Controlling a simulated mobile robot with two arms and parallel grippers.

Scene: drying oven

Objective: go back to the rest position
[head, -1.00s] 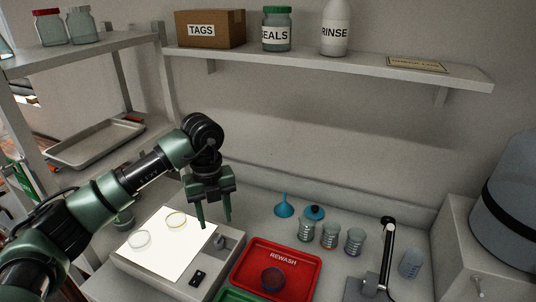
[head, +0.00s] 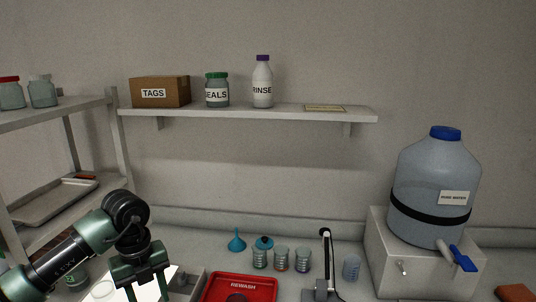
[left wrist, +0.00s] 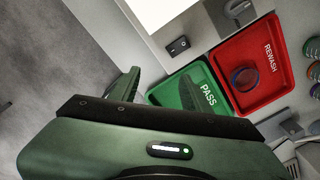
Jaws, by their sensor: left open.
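My left gripper (head: 150,288) is at the lower left of the head view, fingers pointing down, in front of the white lit plate (head: 150,292). Its jaws are open and nothing shows between them. In the left wrist view, the gripper (left wrist: 160,90) shows over the bench edge beside the green PASS tray (left wrist: 208,95). The red REWASH tray (head: 240,285) lies to its right in the head view and holds a round dish (left wrist: 245,78). My right gripper is in neither view.
A large water jug (head: 432,180) sits on a block at the right. A metal rack (head: 55,118) stands at the left.

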